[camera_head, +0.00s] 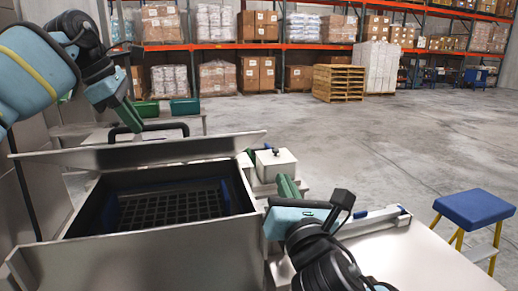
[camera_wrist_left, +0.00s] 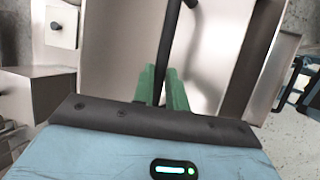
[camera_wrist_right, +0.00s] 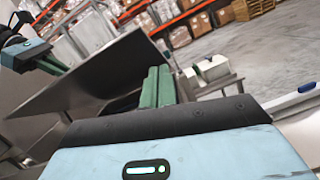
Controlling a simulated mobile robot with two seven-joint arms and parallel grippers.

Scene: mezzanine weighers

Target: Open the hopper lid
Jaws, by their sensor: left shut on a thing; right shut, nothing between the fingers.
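The hopper (camera_head: 190,245) is a grey metal box in the head view, with a dark grate (camera_head: 170,207) visible inside. Its lid (camera_head: 150,151) is raised and tilted up along the back, uncovering the opening. The lid also shows as a large grey panel in the right wrist view (camera_wrist_right: 95,80). My left gripper (camera_head: 132,120) is shut on the lid's black handle (camera_head: 170,127); the bar passes between its green fingers in the left wrist view (camera_wrist_left: 166,65). My right gripper (camera_head: 287,187) is shut and empty, right of the hopper opening.
A pale box with a knob (camera_head: 276,166) stands just beyond my right gripper. A pale table (camera_head: 430,258) lies at right, with a blue-topped stool (camera_head: 474,208) beside it. Green bins (camera_head: 185,106) stand behind the hopper. The concrete floor beyond is open, up to pallet racks.

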